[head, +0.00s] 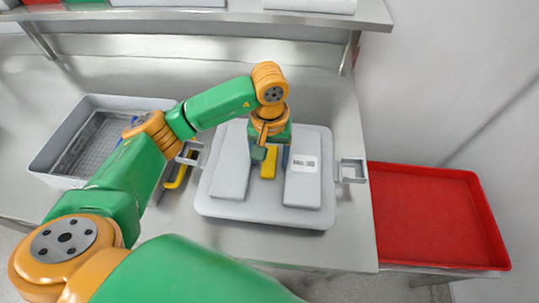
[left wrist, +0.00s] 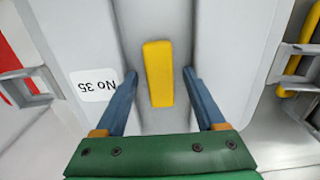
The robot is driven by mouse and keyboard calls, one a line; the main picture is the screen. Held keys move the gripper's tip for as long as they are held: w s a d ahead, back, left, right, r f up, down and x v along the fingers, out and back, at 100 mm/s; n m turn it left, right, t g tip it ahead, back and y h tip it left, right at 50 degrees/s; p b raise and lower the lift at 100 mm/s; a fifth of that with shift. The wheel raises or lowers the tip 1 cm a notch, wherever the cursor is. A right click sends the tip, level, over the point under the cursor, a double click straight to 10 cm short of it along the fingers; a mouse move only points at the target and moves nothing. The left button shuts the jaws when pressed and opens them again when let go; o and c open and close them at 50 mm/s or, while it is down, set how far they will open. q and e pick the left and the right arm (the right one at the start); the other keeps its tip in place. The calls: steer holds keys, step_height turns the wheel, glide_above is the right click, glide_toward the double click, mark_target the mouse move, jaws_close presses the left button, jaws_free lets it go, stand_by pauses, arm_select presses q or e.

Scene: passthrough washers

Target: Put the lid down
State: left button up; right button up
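The lid (head: 314,215) is a large pale grey panel with rounded corners and two raised blocks, lying flat at the counter's middle. A yellow handle (head: 269,163) stands between the blocks; in the left wrist view the handle (left wrist: 158,73) is upright in the picture. A white label reading "No 35" (left wrist: 93,84) is on one block. My left gripper (head: 271,156) is over the lid's middle. Its blue fingers (left wrist: 160,75) are spread on either side of the handle, with visible gaps, holding nothing. What lies under the lid is hidden. My right gripper is not in view.
A grey bin (head: 50,157) with a wire basket stands left. A red tray (head: 435,215) is at the right. Metal brackets flank the lid, one at right (head: 352,171); a yellow grip (head: 176,177) is at left. A shelf (head: 200,14) runs along the back.

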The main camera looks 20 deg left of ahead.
mark_target(269, 160)
arm_select(q)
steer(key=shift+r, duration=0.25)
step_height(269, 160, up, 5)
steer(key=shift+w+r+b, duration=0.1)
steer(key=shift+r+b, duration=0.05)
steer(key=shift+b, duration=0.45)
step_height(269, 160, up, 6)
steer(key=shift+r, duration=0.2)
